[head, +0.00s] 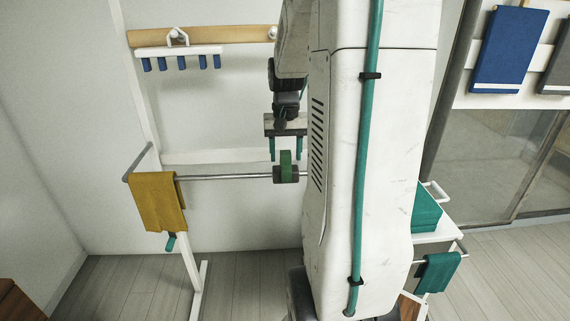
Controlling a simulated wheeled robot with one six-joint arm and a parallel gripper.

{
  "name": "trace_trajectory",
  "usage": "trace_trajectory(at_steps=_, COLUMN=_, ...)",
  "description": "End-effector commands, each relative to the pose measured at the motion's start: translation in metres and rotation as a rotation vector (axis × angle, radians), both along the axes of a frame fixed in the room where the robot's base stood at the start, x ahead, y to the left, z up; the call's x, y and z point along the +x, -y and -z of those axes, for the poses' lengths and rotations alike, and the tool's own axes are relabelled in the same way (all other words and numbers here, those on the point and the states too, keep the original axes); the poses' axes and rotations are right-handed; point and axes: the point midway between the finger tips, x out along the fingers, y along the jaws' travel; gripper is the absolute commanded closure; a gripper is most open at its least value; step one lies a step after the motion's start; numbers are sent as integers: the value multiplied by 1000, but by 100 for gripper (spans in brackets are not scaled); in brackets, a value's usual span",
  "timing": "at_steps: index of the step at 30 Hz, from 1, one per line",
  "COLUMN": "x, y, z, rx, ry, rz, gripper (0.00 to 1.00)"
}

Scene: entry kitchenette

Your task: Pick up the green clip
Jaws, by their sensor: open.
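A green clip (286,161) stands up on a dark block (286,175) at the grey rail (228,178), in the middle of the head view. My gripper (286,153) points down just above the rail. Its two teal fingers are spread apart, one on each side of the clip's upper part in the picture. I see a gap on both sides, so the fingers do not appear to touch the clip. I cannot tell from this one view whether the clip is at the same depth as the fingers.
A mustard cloth (158,203) hangs over the rail's left end, with a small teal piece (170,242) below it. A rack with blue pegs (181,55) is on the wall. Teal cloths (438,271) and a blue towel (510,45) are at right. My arm hides the rail's right part.

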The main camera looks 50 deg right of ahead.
Motion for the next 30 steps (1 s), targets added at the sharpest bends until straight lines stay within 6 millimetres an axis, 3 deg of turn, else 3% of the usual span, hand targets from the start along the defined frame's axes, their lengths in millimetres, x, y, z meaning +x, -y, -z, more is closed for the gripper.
trace_trajectory(at_steps=4, x=0, y=0, z=19, rx=2, ry=-1, rz=0, gripper=47)
trace_trajectory(at_steps=13, x=0, y=0, z=23, rx=0, ry=0, rz=-1, gripper=47)
trace_trajectory(at_steps=18, x=0, y=0, z=23, rx=0, ry=0, rz=-1, gripper=95)
trace_trajectory(at_steps=19, x=0, y=0, z=23, rx=0, ry=0, rz=-1, gripper=100)
trace_trajectory(at_steps=30, x=0, y=0, z=19, rx=-2, ry=1, rz=-1, gripper=100)
